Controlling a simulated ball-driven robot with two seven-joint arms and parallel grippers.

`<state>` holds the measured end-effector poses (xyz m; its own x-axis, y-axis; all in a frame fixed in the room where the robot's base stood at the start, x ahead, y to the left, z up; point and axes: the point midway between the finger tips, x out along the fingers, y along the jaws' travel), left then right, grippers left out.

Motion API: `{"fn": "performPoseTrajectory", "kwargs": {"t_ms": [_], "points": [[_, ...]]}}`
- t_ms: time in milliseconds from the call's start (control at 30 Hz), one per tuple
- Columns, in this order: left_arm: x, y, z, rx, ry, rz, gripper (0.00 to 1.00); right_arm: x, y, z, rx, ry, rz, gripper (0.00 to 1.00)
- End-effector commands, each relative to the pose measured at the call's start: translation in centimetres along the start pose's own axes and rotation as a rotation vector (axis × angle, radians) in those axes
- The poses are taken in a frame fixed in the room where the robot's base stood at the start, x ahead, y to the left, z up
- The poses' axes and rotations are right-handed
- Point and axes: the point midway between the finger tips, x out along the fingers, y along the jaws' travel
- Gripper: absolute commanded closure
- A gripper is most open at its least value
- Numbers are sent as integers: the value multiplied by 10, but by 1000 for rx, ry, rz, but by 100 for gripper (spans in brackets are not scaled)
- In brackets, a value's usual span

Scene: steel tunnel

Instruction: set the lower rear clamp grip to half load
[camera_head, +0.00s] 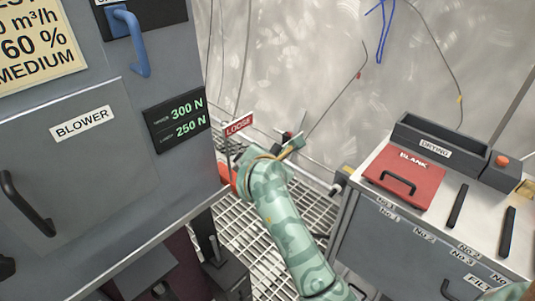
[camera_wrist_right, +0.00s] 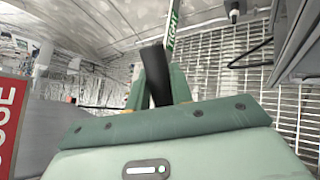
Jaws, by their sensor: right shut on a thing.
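My right gripper (camera_head: 291,146) is beside the lower back edge of the blower cabinet, close to a red LOOSE plate (camera_head: 238,125). In the right wrist view its fingers (camera_wrist_right: 157,90) are shut on a dark clamp grip (camera_wrist_right: 156,72), which stands up between them. A green TIGHT plate (camera_wrist_right: 173,28) is just beyond the grip, and the LOOSE plate (camera_wrist_right: 12,125) is at the left edge. In the head view the gripper and wrist largely hide the grip. A dark display (camera_head: 178,120) reads 300 N above 250 N; its small labels are hard to read. My left gripper is out of view.
The grey blower cabinet (camera_head: 70,165) stands close on the left. A workbench (camera_head: 375,225) on the right carries a red BLANK case (camera_head: 405,177) and a dark DRYING tray (camera_head: 440,143). Grating floor (camera_head: 245,230) lies between them. Cables hang along the back wall.

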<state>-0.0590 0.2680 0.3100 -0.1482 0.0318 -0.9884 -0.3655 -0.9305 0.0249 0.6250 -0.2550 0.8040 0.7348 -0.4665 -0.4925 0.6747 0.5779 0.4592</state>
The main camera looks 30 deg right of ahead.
Motion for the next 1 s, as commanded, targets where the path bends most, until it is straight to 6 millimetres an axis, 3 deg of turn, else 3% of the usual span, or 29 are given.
{"fn": "performPoseTrajectory", "kwargs": {"t_ms": [667,700,767,1000], "points": [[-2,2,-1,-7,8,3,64,6,-4,-3,40,64,-13,100],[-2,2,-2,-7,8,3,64,6,-4,-3,40,64,-13,75],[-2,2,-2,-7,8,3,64,6,-4,-3,40,64,-13,58],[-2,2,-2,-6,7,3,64,6,-4,-2,40,63,-13,56]]}}
